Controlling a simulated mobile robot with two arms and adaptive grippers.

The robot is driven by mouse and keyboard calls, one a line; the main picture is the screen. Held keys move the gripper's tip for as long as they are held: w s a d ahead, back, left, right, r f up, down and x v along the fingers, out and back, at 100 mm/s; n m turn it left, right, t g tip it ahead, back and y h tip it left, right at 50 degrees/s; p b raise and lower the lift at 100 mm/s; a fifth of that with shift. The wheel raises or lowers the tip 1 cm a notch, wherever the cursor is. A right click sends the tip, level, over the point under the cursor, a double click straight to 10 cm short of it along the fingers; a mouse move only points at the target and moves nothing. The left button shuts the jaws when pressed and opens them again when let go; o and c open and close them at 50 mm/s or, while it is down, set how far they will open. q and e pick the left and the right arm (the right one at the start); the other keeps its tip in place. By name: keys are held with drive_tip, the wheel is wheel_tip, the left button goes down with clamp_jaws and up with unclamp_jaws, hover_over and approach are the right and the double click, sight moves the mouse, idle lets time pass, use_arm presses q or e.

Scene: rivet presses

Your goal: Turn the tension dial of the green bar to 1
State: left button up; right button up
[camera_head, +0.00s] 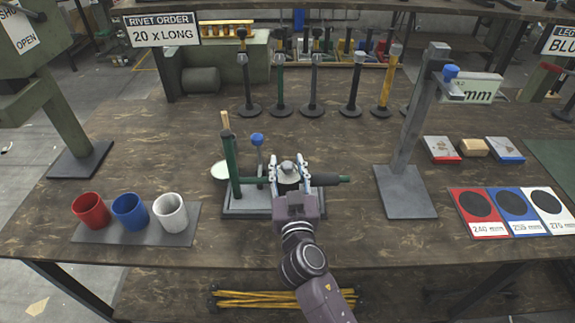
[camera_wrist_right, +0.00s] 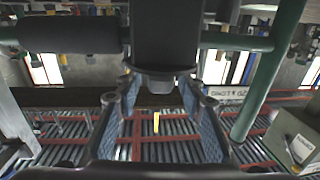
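The green bar (camera_head: 343,178) lies horizontally over a grey base plate, with a black sleeve (camera_head: 325,179) on its right part. In the right wrist view the bar (camera_wrist_right: 236,41) crosses the top of the picture, with the black sleeve (camera_wrist_right: 70,36) at left. A dark block (camera_wrist_right: 165,45) sits on the bar in the middle. My right gripper (camera_head: 290,178) is at the bar, its fingers on either side of a grey round-topped part (camera_head: 288,168). I cannot tell whether they touch it. The dial's markings are not readable. My left gripper is out of view.
A green upright post (camera_head: 232,165) and a blue-knobbed lever (camera_head: 257,140) stand left of my gripper. Red, blue and white cups (camera_head: 130,211) stand at left. A grey post stand (camera_head: 405,190) is at right. Several stands with upright bars (camera_head: 313,85) line the back.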

clamp_jaws()
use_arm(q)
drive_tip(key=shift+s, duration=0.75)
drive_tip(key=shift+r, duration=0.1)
use_arm(e)
drive_tip(key=shift+r, duration=0.1)
